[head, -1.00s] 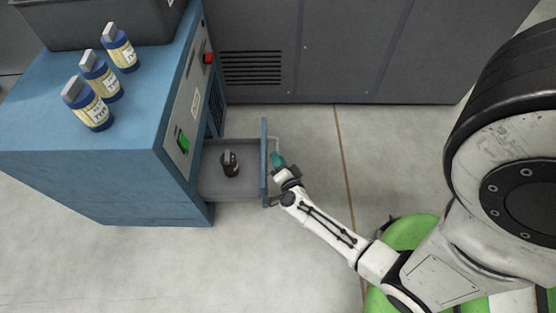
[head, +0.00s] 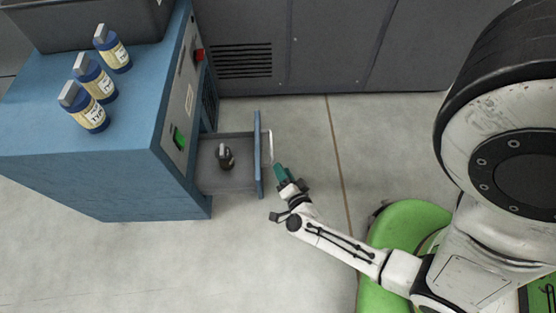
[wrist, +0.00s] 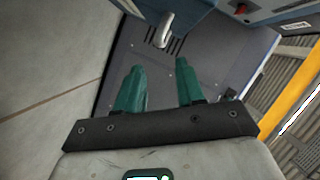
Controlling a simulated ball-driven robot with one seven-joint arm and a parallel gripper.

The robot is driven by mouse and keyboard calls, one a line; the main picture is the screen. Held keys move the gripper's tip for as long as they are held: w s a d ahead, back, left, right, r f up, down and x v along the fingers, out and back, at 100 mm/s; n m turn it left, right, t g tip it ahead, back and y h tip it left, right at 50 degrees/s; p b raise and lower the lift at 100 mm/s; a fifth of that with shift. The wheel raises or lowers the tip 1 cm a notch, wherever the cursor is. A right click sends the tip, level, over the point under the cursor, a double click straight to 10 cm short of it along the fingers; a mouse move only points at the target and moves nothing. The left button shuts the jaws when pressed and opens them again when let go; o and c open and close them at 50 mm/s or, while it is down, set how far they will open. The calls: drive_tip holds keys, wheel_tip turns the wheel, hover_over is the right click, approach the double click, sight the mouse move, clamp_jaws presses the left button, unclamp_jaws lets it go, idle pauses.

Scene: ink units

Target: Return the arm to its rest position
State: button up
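My gripper (head: 279,171) is to the right of the open drawer's front panel, close to its handle but apart from it. In the wrist view, its two green fingers (wrist: 160,88) stand apart with nothing between them. The pale drawer handle (wrist: 165,32) shows ahead of the fingertips. My arm stretches from the lower right to the drawer in the head view.
The drawer (head: 226,183) is pulled out of the blue cabinet (head: 85,190) and holds a dark bottle (head: 226,157). Several blue bottles (head: 115,52) and a dark bin (head: 70,25) stand on top. Grey cabinets (head: 330,50) line the back. The floor below is clear.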

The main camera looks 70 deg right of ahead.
drive_tip(key=shift+s+a+r, duration=0.15)
drive_tip(key=shift+s+a, duration=0.25)
drive_tip(key=shift+a, duration=0.15)
idle(0.4)
